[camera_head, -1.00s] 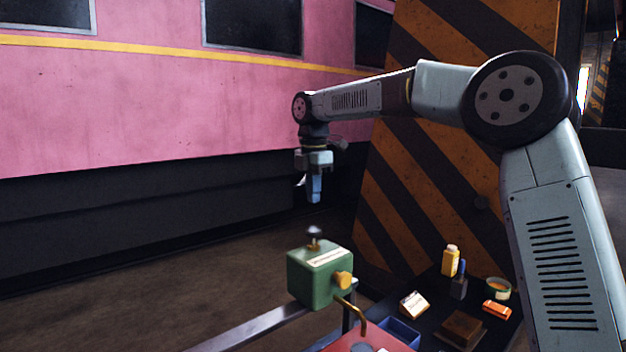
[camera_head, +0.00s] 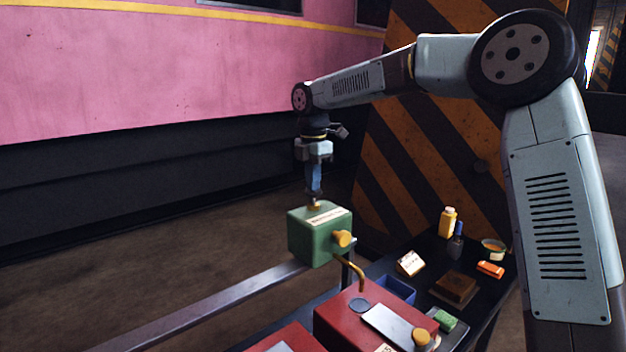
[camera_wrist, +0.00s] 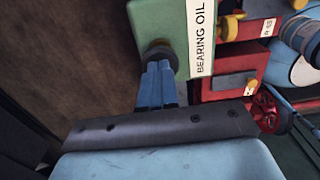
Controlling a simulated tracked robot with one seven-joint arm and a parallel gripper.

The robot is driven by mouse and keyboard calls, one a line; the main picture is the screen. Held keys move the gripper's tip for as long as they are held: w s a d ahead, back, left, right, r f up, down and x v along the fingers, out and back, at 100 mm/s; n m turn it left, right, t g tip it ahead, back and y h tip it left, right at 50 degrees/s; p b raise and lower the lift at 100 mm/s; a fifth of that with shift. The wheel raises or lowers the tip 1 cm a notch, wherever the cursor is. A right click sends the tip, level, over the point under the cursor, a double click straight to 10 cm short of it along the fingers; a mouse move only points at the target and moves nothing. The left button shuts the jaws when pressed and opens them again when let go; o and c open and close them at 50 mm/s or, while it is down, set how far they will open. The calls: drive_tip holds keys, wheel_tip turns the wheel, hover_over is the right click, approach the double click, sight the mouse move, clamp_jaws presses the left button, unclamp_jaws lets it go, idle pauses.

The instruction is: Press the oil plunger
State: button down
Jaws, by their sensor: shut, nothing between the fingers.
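The oil box (camera_head: 312,240) is a green block with a white label on top and a yellow knob on its side. In the wrist view the label on the green box (camera_wrist: 172,18) reads "BEARING OIL". A dark round plunger knob (camera_wrist: 160,53) sits on the box and is partly hidden behind my fingers. My gripper (camera_head: 313,192) is shut and empty, pointing down directly over the plunger. In the wrist view the fingertips of my gripper (camera_wrist: 158,66) are at the knob and appear to touch it.
A curved brass pipe (camera_head: 355,272) runs from the box toward a red unit (camera_head: 335,318). A dark bench to the right holds a yellow bottle (camera_head: 447,221), a blue tray (camera_head: 397,289) and an orange block (camera_head: 490,269). A metal rail (camera_head: 215,300) runs left of the box.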

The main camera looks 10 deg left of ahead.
drive_tip(key=shift+s+f, duration=0.1)
drive_tip(key=shift+f, duration=1.4)
wheel_tip(320, 180, up, 15)
drive_tip(key=shift+f, duration=0.2)
idle(0.8)
drive_tip(key=shift+w+r, duration=0.25)
drive_tip(key=shift+r, duration=1)
wheel_tip(320, 180, down, 14)
drive_tip(key=shift+f, duration=0.1)
